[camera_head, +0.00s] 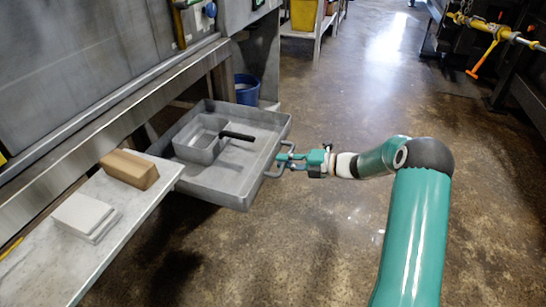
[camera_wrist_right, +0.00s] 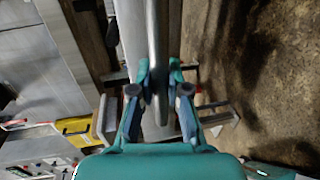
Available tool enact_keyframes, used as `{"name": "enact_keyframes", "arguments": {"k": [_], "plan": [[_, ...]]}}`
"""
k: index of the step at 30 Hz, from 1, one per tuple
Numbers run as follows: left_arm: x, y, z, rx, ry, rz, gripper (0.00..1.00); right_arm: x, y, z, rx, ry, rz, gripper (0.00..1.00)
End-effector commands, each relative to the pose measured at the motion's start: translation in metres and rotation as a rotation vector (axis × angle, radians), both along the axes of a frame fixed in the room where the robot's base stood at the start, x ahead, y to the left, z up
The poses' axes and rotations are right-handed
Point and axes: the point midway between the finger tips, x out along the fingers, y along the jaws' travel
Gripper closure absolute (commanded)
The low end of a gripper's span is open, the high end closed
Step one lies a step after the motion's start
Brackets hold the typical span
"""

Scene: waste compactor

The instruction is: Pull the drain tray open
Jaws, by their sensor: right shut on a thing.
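The grey metal drain tray (camera_head: 225,186) stands out from under the machine in the head view, with a wide gap of its inside showing. A smaller grey box (camera_head: 200,150) and a black-handled tool (camera_head: 237,136) are in it. My right gripper (camera_head: 281,162) is shut on the tray's handle (camera_head: 273,170), on the tray's right side. In the right wrist view the fingers (camera_wrist_right: 158,80) close on both sides of the handle bar (camera_wrist_right: 154,35). My left gripper is not in view.
A metal shelf (camera_head: 75,270) at the lower left holds a brown block (camera_head: 129,169) and a pale stack (camera_head: 86,215). A blue bucket (camera_head: 247,90) stands behind the tray. The floor (camera_head: 330,220) right of the tray is clear.

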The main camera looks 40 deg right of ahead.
Motion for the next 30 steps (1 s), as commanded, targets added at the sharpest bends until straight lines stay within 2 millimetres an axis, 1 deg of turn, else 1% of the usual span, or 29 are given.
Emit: {"name": "enact_keyframes", "arguments": {"k": [1,3,9,13,23,24,28,30], "plan": [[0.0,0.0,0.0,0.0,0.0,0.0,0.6,-0.01,-0.003,-0.005,0.001,0.01,0.006,1.0],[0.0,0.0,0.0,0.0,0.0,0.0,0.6,-0.018,-0.008,-0.005,0.003,0.01,0.008,1.0],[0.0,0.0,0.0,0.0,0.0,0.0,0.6,-0.034,-0.017,-0.005,0.002,0.009,0.011,1.0],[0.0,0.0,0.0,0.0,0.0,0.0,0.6,-0.037,-0.019,-0.005,0.002,0.009,0.013,1.0],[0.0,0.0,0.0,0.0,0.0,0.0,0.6,-0.037,-0.018,-0.005,0.001,0.01,0.016,1.0],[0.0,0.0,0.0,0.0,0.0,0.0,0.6,-0.037,-0.018,-0.005,0.001,0.01,0.016,0.8],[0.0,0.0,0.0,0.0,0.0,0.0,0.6,-0.037,-0.018,-0.004,0.001,0.008,0.015,0.59],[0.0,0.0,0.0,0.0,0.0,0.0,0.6,-0.036,-0.018,-0.004,0.001,0.006,0.014,0.59]]}}
